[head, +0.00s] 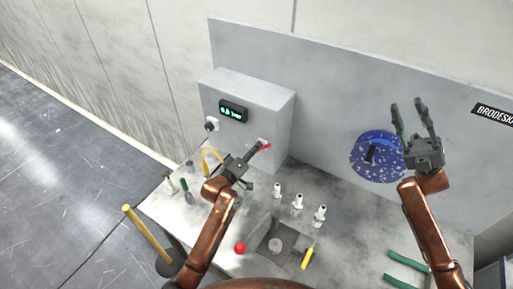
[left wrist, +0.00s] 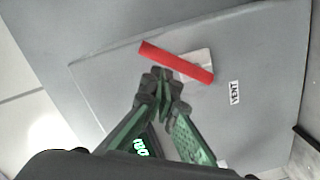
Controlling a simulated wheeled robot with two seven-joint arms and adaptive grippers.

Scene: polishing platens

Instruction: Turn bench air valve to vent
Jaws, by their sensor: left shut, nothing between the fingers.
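The bench air valve has a red lever (head: 266,146) on the front of the grey box, just beyond my left fingertips in the head view. In the left wrist view the red lever (left wrist: 178,62) lies slanted across a pale valve body (left wrist: 200,58). A label reading VENT (left wrist: 235,93) is on the panel, off the lever's right end. My left gripper (left wrist: 162,80) is shut and empty, its tips close beside the lever; I cannot tell whether they touch it. My right gripper (head: 411,105) is open and empty, raised beside the blue disc.
A display with green digits (head: 233,111) is on the grey box (head: 262,100). A blue speckled disc (head: 372,165) is by the back panel. White-topped bottles (head: 298,202), a red ball (head: 239,248), a square basin (head: 270,254) and green-handled items (head: 405,262) are on the bench.

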